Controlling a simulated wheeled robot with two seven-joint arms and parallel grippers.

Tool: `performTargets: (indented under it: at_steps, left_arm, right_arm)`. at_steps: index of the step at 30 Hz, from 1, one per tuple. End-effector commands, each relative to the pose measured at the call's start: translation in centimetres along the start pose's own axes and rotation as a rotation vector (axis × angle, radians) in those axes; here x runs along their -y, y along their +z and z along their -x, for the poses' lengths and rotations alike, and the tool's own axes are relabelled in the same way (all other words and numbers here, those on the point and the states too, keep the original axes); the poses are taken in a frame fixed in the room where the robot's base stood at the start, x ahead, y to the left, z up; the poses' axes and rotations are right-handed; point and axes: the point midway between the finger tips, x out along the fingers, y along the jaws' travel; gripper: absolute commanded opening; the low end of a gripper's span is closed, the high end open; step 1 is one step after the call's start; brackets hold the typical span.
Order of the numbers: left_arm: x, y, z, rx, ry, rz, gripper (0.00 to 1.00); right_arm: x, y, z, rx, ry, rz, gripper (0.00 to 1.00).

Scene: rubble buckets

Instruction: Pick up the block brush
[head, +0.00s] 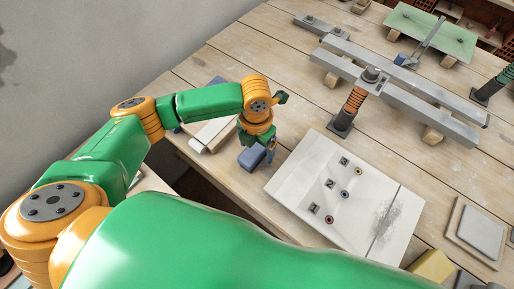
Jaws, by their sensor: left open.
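A small blue-grey block (250,159), which seems to be the block brush, lies on the wooden table just left of the white board. Its bristles cannot be made out. My left gripper (257,148) points down right over it, with its fingers open. The gripper hides part of the block, and I cannot tell whether the fingers touch it. My right gripper is not in view.
A white board (300,205) with small coloured rings lies right of the gripper. A pale flat piece (212,135) lies left of it. Grey beams (400,95) and a post with an orange spring (354,103) stand behind. A grey slab (480,228) lies at the right.

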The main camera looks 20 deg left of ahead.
Motion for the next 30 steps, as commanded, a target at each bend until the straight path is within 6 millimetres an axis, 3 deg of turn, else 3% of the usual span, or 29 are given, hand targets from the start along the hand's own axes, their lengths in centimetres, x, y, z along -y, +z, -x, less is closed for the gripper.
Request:
performTargets:
  at_steps: [7, 8, 15, 18, 26, 30]
  left_arm:
    - [0.0, 0.0, -0.5, 0.003, 0.001, 0.000, 0.93]
    - [0.0, 0.0, -0.5, 0.003, 0.001, 0.000, 0.87]
    - [0.0, 0.0, -0.5, 0.003, 0.001, 0.000, 0.22]
    - [0.0, 0.0, -0.5, 0.003, 0.001, 0.000, 0.00]
    - [0.0, 0.1, -0.2, 0.004, 0.000, 0.001, 0.00]
    - [0.0, 0.1, 1.4, 0.006, -0.001, -0.001, 0.00]
  right_arm:
    - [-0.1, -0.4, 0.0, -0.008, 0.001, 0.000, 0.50]
    - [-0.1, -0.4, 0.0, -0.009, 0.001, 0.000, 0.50]
    - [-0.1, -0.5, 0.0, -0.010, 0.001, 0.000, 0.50]
    - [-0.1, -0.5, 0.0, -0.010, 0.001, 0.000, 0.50]
    - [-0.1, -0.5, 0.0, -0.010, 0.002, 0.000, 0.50]
    - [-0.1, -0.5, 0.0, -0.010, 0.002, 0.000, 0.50]
